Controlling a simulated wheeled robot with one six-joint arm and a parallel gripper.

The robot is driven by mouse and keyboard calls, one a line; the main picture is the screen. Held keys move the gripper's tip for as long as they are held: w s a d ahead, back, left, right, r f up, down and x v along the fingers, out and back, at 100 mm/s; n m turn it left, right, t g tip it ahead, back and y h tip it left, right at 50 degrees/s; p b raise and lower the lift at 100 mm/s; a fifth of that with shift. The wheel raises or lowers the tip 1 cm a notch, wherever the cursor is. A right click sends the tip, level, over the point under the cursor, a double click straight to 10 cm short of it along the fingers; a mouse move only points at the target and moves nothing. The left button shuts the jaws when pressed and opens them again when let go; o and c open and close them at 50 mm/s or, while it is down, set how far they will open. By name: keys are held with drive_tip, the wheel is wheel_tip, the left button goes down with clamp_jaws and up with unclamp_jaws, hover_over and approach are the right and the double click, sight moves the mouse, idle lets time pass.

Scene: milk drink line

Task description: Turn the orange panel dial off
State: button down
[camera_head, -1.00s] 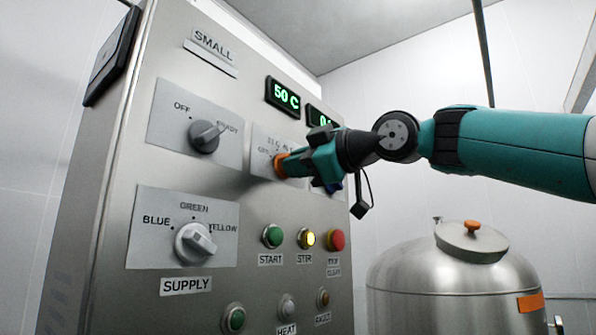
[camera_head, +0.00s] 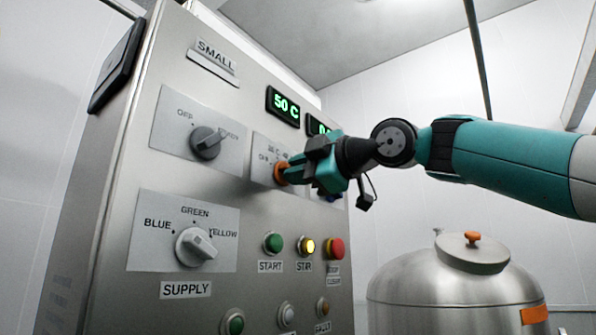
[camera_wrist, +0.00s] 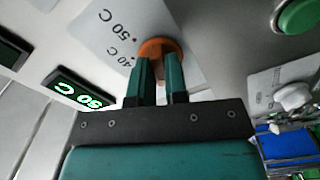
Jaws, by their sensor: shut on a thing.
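The orange dial (camera_head: 281,173) sits on a pale plate (camera_head: 262,150) on the upright metal panel, below a green display (camera_head: 284,101) reading 50 C. My gripper (camera_head: 290,172) reaches in from the right and is shut on the dial. In the wrist view the orange dial (camera_wrist: 161,47) shows between and beyond the two teal fingertips (camera_wrist: 160,66). Marks for 40 C and 50 C show on its plate there. The dial's pointer is hidden by my fingers, so I cannot tell its setting.
A grey dial (camera_head: 206,142) marked OFF is left of the orange one. The supply dial (camera_head: 195,246) is below it. Start (camera_head: 273,243), lit stir (camera_head: 305,245) and red (camera_head: 334,248) buttons sit under my gripper. A steel tank (camera_head: 455,290) stands at right.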

drive_tip(key=c, duration=1.1)
unclamp_jaws()
drive_tip(key=shift+c, duration=0.2)
drive_tip(key=b+v, duration=0.3)
drive_tip(key=v, duration=1.4)
drive_tip(key=shift+s+d, duration=0.1)
drive_tip(key=shift+d, duration=0.05)
